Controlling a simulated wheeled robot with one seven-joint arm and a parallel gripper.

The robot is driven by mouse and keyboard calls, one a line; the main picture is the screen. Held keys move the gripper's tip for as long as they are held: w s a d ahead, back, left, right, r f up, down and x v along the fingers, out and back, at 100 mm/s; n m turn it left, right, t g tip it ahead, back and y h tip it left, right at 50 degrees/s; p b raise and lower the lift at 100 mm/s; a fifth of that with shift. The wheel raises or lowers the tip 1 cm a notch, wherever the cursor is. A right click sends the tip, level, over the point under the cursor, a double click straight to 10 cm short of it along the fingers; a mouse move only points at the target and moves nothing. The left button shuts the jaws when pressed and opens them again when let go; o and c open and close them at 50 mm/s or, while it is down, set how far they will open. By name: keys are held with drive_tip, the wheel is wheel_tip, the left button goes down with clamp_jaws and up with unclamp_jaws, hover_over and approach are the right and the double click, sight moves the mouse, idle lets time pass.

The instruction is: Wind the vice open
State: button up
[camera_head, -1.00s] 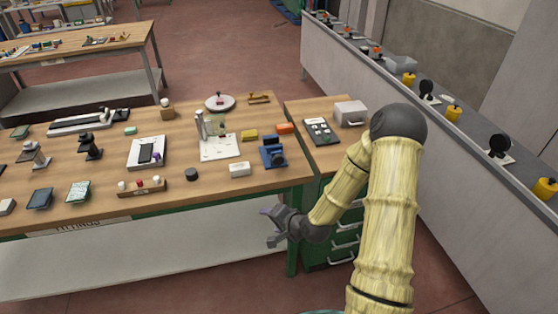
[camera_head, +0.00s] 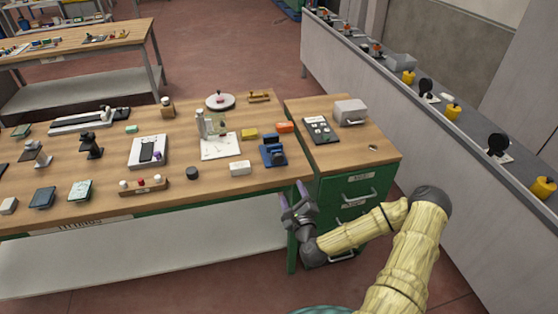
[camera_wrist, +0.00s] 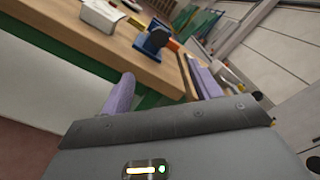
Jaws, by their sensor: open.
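The blue vice (camera_head: 273,153) stands near the front right corner of the wooden bench, in the head view. It also shows in the wrist view (camera_wrist: 153,40), with a dark round part facing the bench's front edge. Its handle is too small to make out clearly. My gripper (camera_head: 294,197) is open and empty. It is in front of the bench edge, below the vice and apart from it. In the wrist view its two purple fingers (camera_wrist: 160,92) are spread, with the vice beyond them.
A green drawer cabinet (camera_head: 348,190) with a wooden top stands right of the bench. Open floor lies in front.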

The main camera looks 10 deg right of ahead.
sight(279, 160)
drive_tip(key=w+p, duration=0.4)
drive_tip(key=w, duration=1.1)
drive_tip(key=shift+w+r, duration=0.1)
drive_tip(key=shift+w, duration=0.25)
drive_tip(key=shift+w+p, duration=0.4)
drive_tip(key=shift+w, duration=0.45)
drive_tip(key=c, duration=1)
